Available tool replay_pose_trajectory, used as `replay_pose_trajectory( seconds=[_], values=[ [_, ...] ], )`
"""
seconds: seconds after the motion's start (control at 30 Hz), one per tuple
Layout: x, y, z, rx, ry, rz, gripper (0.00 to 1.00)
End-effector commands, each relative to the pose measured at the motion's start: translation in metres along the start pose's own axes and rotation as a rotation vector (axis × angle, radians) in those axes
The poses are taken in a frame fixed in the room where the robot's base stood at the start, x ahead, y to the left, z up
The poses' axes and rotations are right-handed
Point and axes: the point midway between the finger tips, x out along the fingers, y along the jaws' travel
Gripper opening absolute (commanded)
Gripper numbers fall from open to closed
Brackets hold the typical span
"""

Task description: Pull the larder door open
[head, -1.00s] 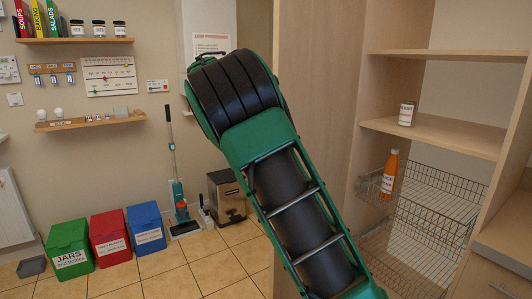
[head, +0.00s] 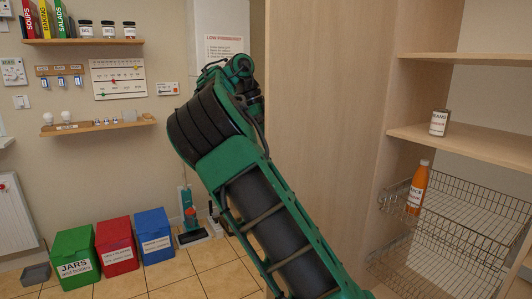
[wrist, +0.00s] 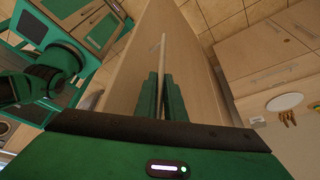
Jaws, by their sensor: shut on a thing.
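The larder door (head: 315,120) is a tall light-wood panel and stands open in the head view, left of the shelves. Its wood also fills the middle of the wrist view (wrist: 195,65). The pale bar handle (wrist: 163,52) runs up from between the green fingers of my gripper (wrist: 160,76), which is shut on it. In the head view my arm reaches up beside the door's left edge, and the fingers cannot be made out there. The larder's inside (head: 470,110) is in view at the right.
A labelled can (head: 439,122) stands on a larder shelf, and an orange bottle (head: 417,188) is in a wire basket (head: 475,205). Green (head: 75,258), red (head: 116,245) and blue (head: 153,236) bins stand along the wall. Tiled floor is clear in front of them.

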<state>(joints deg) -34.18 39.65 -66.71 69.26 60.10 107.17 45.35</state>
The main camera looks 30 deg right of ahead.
Motion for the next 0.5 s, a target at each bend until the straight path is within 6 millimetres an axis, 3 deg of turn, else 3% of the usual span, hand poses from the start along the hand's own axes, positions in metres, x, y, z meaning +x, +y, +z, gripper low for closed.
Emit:
replay_pose_trajectory(
  seconds=[0.3,0.33,0.4,0.5],
  values=[
    [-0.0013,0.0015,0.001,-0.004,0.01,-0.008,0.0],
    [-0.0015,0.0018,0.0014,-0.004,0.01,-0.008,0.14],
    [-0.0022,0.0028,0.0028,-0.006,0.009,-0.008,0.28],
    [-0.0031,0.0041,0.0051,-0.009,0.008,-0.009,0.28]
  ],
)
